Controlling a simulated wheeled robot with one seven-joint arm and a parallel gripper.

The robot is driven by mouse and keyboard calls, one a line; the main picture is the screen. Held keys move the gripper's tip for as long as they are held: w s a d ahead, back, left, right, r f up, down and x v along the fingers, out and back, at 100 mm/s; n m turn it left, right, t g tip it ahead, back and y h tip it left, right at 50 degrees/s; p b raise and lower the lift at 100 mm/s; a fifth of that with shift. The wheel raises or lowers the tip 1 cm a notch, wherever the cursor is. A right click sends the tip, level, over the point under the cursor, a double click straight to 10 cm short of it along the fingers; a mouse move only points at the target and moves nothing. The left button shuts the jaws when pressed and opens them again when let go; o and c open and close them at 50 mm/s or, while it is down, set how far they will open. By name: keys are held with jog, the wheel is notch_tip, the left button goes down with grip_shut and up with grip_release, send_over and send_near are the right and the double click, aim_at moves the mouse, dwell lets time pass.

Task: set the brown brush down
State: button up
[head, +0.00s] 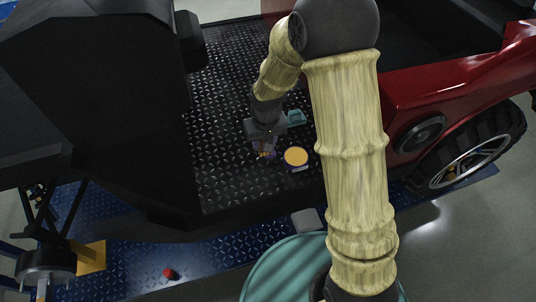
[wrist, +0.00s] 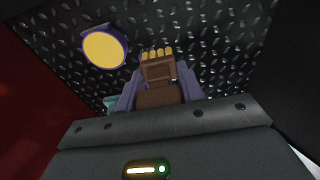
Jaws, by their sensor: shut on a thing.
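The brown brush (wrist: 158,73) is in the wrist view, with a row of tan tips at its far end. My gripper (wrist: 160,88) is shut on it, with a purple-grey finger on each side. In the head view my gripper (head: 265,148) points down over the black diamond-plate bed (head: 225,90), and the brush is mostly hidden below it. I cannot tell whether the brush touches the bed.
A round yellow-topped purple container (head: 296,157) stands on the bed just right of my gripper; it also shows in the wrist view (wrist: 104,49). A teal object (head: 297,118) lies behind it. The red vehicle side (head: 440,75) is right. Bed left of my gripper is clear.

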aim_at(265, 153)
jog(key=shift+f+p, duration=0.35)
jog(key=shift+f, duration=2.55)
jog(key=shift+f+p, duration=0.35)
jog(key=shift+f, duration=1.75)
jog(key=shift+f, duration=0.1)
jog(key=o, duration=1)
jog(key=shift+w+a, duration=0.1)
